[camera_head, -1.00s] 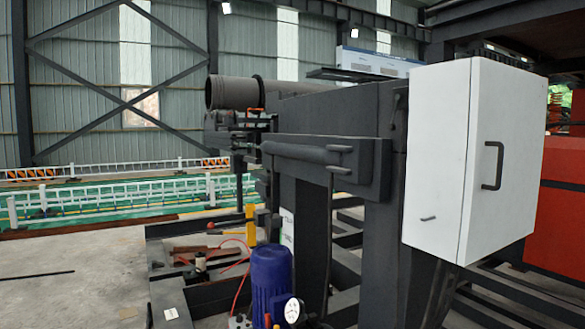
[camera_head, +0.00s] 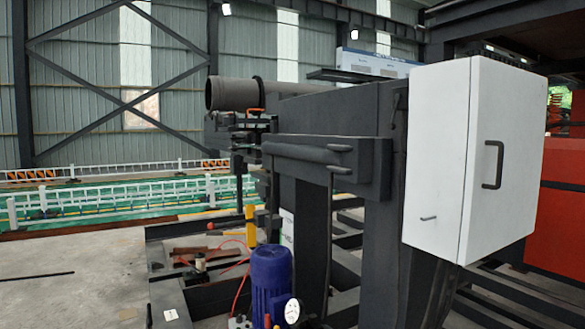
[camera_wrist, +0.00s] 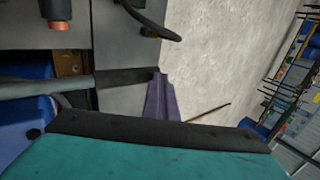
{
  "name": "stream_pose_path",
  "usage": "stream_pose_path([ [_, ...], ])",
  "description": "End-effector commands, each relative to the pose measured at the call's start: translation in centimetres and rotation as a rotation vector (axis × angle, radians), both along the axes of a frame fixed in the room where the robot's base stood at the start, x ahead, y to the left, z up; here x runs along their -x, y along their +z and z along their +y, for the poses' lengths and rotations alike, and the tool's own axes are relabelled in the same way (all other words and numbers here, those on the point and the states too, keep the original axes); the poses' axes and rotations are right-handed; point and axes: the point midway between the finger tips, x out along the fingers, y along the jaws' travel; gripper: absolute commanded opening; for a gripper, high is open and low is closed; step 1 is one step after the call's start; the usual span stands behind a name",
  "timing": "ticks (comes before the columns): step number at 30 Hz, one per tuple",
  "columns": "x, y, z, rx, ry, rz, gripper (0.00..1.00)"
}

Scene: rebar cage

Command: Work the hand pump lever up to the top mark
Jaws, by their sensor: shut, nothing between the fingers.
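In the wrist view a grey rod (camera_wrist: 45,87) runs in from the left edge and ends in a dark grip. It looks like the hand pump lever. My gripper (camera_wrist: 160,77) points up from the teal and black body at the bottom. Its fingers are together and empty, close to the end of the dark grip; I cannot tell whether they touch it. No top mark can be made out. My gripper is not in the head view. There, a blue motor (camera_head: 270,280) and a round white gauge (camera_head: 292,310) stand at the bottom centre.
A white cabinet (camera_head: 437,160) stands at the right of the head view, beside a dark steel frame (camera_head: 380,210). In the wrist view, bare concrete floor (camera_wrist: 220,60) lies right of the fingers.

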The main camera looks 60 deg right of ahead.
Motion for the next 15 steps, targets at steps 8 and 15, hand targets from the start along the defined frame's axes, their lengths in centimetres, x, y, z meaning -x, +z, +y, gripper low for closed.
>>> stream_pose_path([
  [8, 0.4, 2.0, -0.6, 0.001, -0.002, 0.000, 0.00],
  [15, 0.8, 3.8, -1.1, 0.001, -0.001, 0.000, 0.00],
])
